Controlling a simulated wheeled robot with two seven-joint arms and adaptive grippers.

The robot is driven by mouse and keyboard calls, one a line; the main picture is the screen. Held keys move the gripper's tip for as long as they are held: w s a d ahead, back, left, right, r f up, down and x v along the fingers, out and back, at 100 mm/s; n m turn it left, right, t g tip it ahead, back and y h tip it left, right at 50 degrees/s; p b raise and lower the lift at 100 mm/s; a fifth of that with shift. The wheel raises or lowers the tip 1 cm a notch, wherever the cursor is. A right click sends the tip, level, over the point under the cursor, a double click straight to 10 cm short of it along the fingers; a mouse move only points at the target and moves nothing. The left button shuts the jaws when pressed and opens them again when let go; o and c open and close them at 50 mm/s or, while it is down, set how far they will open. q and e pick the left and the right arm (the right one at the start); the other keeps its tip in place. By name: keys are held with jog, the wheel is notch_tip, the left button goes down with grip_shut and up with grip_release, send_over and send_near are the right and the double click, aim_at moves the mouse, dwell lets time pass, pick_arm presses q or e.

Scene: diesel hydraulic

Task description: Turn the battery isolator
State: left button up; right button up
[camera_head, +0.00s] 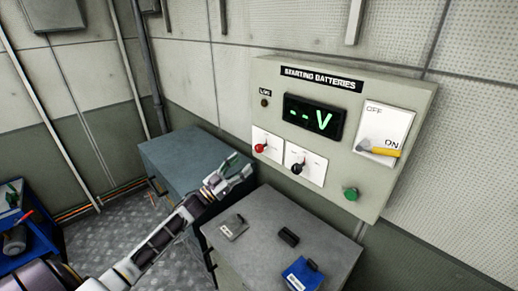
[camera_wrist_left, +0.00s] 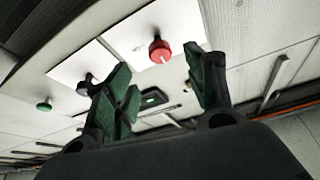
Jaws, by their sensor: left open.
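The grey control panel (camera_head: 337,130) marked STARTING BATTERIES hangs on the wall. A red rotary knob (camera_head: 260,148) sits on a white plate at its lower left; it also shows between the fingers in the left wrist view (camera_wrist_left: 160,52). A black knob (camera_head: 297,168) is on the plate beside it. A yellow handle (camera_head: 378,151) lies near ON on the OFF/ON plate at the right. No label names the isolator legibly. My left gripper (camera_head: 241,169) is open and empty, below and left of the red knob, apart from it. My right gripper is out of view.
A display (camera_head: 314,117) reads "--V", and a green button (camera_head: 350,194) is at the panel's lower right. Below stand a grey cabinet (camera_head: 268,235) with small items on top and a blue-grey cabinet (camera_head: 180,152). A blue cart (camera_head: 30,240) is at left.

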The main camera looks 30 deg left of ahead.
aim_at(257, 150)
pick_arm(q)
jog(key=shift+p+x, duration=0.9)
jog(key=shift+x, duration=4.15)
jog(key=shift+c, duration=0.5)
jog(key=c, duration=1)
